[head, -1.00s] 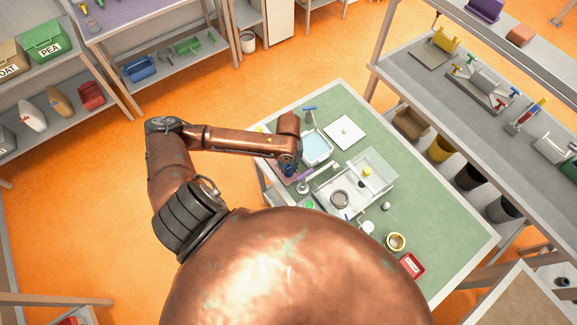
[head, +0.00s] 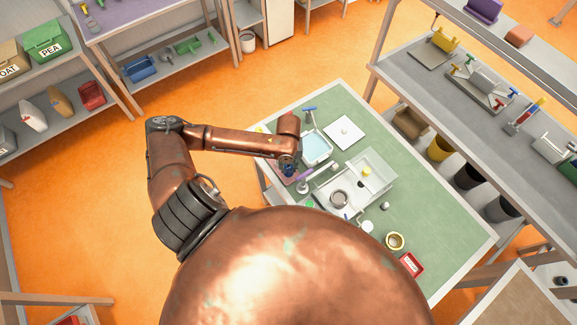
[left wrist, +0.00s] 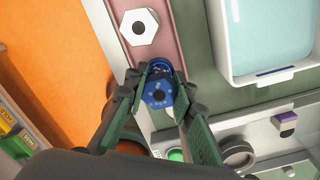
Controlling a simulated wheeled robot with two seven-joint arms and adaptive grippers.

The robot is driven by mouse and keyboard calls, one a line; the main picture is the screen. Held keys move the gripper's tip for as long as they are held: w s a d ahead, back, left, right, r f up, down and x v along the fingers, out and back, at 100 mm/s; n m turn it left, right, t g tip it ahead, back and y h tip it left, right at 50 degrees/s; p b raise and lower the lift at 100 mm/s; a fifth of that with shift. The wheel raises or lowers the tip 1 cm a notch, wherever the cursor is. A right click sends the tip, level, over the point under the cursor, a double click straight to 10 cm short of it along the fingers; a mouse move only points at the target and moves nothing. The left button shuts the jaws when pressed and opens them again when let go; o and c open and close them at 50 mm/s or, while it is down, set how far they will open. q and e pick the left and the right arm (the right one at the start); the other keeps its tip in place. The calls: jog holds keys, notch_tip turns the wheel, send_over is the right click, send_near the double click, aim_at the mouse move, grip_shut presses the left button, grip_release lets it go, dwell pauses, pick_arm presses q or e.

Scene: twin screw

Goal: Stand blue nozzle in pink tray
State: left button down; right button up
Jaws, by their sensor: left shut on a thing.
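In the left wrist view my left gripper (left wrist: 158,76) is shut on the blue nozzle (left wrist: 157,94), a hexagonal piece with its flat face toward the camera. The nozzle is at the near end of the narrow pink tray (left wrist: 183,36). I cannot tell whether it touches the tray floor. A white hexagonal piece with a dark hole (left wrist: 138,26) stands in the tray farther up. In the head view my left gripper (head: 288,162) points down at the table's left side, with the blue nozzle (head: 288,171) below it. My right gripper is not in view.
A white basin with pale blue contents (head: 316,147) stands right of the tray. A purple-ended item (head: 303,187) and a grey-white bench unit (head: 357,184) are close by. A white square plate (head: 344,132) lies behind. The green table's (head: 440,220) right part is mostly clear.

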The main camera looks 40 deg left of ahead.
pick_arm(q)
jog(key=shift+f, duration=0.7)
jog(key=shift+p, duration=0.35)
dwell(0.8)
jog(key=c, duration=1.6)
grip_release()
jog(key=shift+o, duration=0.4)
jog(key=o, duration=0.5)
notch_tip(320, 180, up, 7)
jog(key=p, duration=0.7)
jog(key=shift+p, duration=0.4)
